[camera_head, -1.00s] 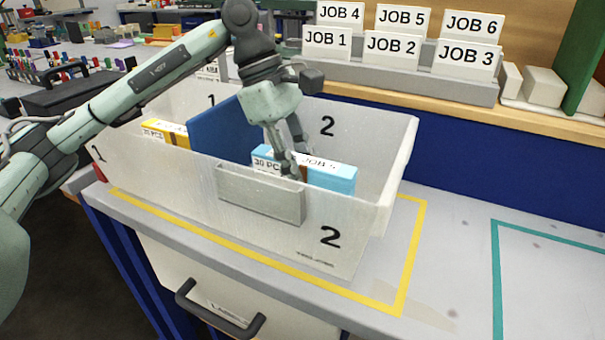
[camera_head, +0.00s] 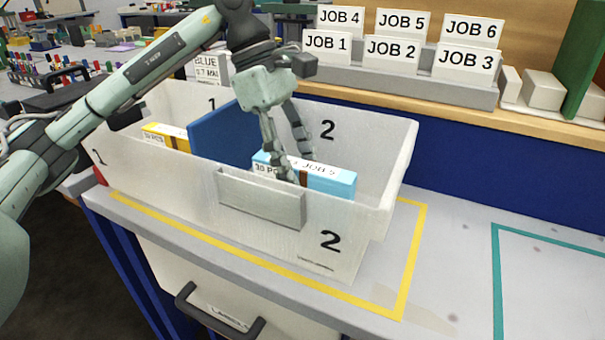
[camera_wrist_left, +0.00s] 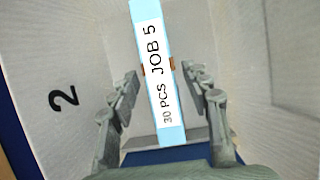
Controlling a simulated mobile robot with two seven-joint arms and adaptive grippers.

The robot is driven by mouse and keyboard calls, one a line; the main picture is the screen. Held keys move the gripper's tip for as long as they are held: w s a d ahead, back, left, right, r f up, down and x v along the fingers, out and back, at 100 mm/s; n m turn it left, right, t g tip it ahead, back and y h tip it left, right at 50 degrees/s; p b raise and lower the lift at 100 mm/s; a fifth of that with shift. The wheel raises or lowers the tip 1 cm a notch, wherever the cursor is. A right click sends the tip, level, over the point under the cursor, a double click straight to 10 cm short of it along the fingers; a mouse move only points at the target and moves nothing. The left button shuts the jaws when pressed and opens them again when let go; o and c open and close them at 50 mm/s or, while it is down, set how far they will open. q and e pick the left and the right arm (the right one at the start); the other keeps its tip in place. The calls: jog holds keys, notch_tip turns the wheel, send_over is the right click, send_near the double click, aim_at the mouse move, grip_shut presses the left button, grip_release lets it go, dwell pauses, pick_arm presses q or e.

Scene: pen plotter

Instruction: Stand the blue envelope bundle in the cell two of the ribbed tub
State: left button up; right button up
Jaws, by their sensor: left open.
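The blue envelope bundle (camera_head: 330,180), with a white label reading "30 PCS JOB 5" and a brown band, stands in cell two of the ribbed tub (camera_head: 375,218). The blue divider (camera_head: 220,138) is left of it. My left gripper (camera_head: 293,172) is open just above the bundle. In the left wrist view the bundle (camera_wrist_left: 148,40) lies between the open fingers (camera_wrist_left: 170,80), with a gap on each side. The bundle's lower part is hidden by the tub's front wall in the head view. My right gripper is not in view.
A yellow bundle (camera_head: 165,137) stands in cell one, left of the divider. The tub sits inside a yellow outline (camera_head: 412,262) on the bench. A rack of job cards (camera_head: 400,80) stands behind. The bench inside the teal outline (camera_head: 550,285) is clear.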

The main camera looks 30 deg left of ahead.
pick_arm(q)
jog(key=v, duration=0.8)
jog(key=shift+r, duration=0.25)
jog(key=shift+a+r, duration=0.2)
jog(key=shift+r, duration=0.1)
jog(key=shift+s+a+r, duration=0.1)
jog(key=shift+r, duration=0.05)
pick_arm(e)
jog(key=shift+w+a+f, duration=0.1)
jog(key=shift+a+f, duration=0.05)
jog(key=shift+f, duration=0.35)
